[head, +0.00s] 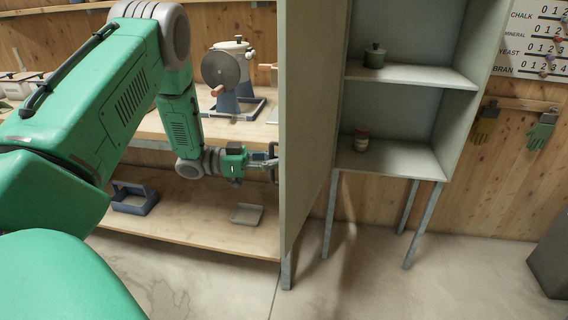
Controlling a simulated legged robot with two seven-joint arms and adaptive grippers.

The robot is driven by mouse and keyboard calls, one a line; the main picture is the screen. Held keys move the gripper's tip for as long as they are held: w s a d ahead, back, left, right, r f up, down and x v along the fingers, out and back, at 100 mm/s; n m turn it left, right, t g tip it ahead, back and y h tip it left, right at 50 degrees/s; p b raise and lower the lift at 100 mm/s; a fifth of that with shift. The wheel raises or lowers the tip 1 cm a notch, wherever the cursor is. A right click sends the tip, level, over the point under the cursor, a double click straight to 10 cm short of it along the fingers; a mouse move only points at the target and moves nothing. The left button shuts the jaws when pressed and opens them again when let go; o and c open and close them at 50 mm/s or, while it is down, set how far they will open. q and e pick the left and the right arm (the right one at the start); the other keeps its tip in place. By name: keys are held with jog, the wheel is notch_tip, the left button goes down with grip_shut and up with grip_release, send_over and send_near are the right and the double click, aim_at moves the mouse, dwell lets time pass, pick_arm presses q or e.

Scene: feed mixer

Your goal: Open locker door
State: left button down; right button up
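The locker (420,112) is a pale grey-green cabinet on metal legs, right of the middle. Its door (308,110) stands wide open, swung out toward me and seen nearly edge-on, so the two shelves inside are exposed. My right gripper is out of view.
Left of the door, a wooden bench holds a grey hand-cranked mixer (228,72). A lower shelf (195,215) carries a dark tray (134,198) and a pale tray (246,214). Gloves (541,133) hang on the right wall. A dark grey box (552,255) stands at far right. The floor in front is clear.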

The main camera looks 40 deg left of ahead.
pick_arm(q)
jog(key=shift+d, duration=0.2)
jog(key=c, duration=1.9)
grip_release()
jog(key=shift+d, duration=0.15)
jog(key=o, duration=0.3)
jog(key=shift+s+d+r, duration=0.15)
jog(key=shift+d+r, duration=0.05)
jog(key=shift+o, duration=0.2)
jog(key=shift+a+f, duration=0.2)
jog(key=shift+a, duration=0.2)
jog(key=v, duration=1.1)
jog(key=shift+s, duration=0.25)
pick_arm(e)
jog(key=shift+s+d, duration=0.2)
pick_arm(q)
jog(key=shift+a, duration=0.15)
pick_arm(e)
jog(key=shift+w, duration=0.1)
